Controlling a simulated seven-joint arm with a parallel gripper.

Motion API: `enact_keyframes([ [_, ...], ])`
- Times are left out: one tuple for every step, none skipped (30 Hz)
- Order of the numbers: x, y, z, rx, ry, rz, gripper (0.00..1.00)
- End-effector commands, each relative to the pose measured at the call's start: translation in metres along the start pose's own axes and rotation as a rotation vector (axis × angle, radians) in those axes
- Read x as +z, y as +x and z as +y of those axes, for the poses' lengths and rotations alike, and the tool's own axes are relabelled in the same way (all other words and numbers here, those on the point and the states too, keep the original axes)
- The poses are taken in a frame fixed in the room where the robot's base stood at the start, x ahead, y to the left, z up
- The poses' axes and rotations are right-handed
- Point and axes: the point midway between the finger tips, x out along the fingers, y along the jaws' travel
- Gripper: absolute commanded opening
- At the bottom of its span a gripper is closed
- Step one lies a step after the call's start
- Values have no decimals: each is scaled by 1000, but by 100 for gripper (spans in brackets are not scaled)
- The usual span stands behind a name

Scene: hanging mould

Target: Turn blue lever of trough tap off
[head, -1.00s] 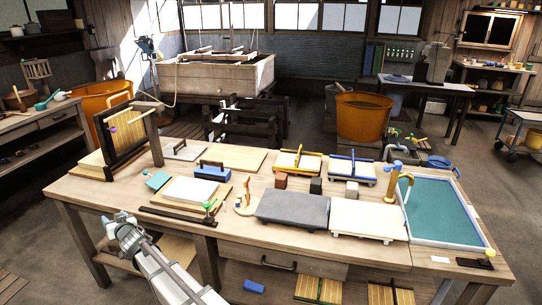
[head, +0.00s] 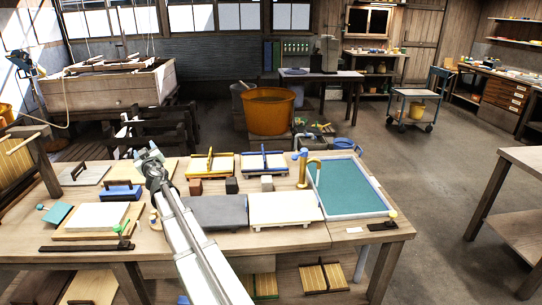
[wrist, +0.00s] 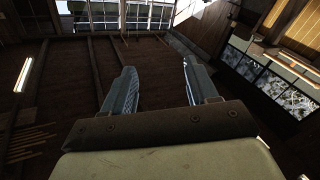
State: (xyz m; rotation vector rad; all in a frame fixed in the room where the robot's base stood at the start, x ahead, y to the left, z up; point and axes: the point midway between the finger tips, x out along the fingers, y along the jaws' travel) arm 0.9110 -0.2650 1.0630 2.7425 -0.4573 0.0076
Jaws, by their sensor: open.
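The trough tap (head: 303,173) is a brass-coloured spout at the left edge of the trough (head: 357,215), which has a pale rim and a teal inside. Its blue lever (head: 303,151) shows as a small blue part at the top of the tap; its exact angle is too small to tell. My gripper (head: 146,157) is raised left of the tap, well apart from it, with several boards between. In the wrist view my gripper (wrist: 160,80) is open and empty, its two fingers wide apart against the roof and windows. The tap is not in the wrist view.
The workbench (head: 290,238) holds a grey slab (head: 216,211), a white board (head: 285,208), small dark blocks and yellow and blue frames (head: 264,164) left of the tap. A green-knobbed stand (head: 120,237) is at left.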

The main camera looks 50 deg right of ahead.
Motion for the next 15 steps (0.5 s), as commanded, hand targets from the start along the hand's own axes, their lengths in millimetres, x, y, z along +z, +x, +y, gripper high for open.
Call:
enact_keyframes([
  [15, -8, 33, 52, -6, -28, 58],
  [24, -12, 50, 84, -8, -46, 58],
  [38, -19, 74, 128, -6, -71, 58],
  [48, -25, 91, 163, -2, -91, 58],
  [59, -31, 108, 199, 1, -111, 58],
  [74, -42, 131, 249, 9, -138, 58],
  [85, -50, 148, 287, 15, -158, 58],
  [97, -59, 165, 327, 23, -177, 58],
  [111, -72, 187, 381, 34, -202, 58],
  [121, -83, 203, 423, 41, -219, 58],
  [132, -94, 219, 466, 48, -236, 58],
  [146, -110, 240, 522, 57, -257, 58],
  [155, -122, 255, 565, 65, -271, 58],
  [164, -135, 270, 609, 72, -283, 58],
  [175, -151, 288, 664, 81, -297, 58],
])
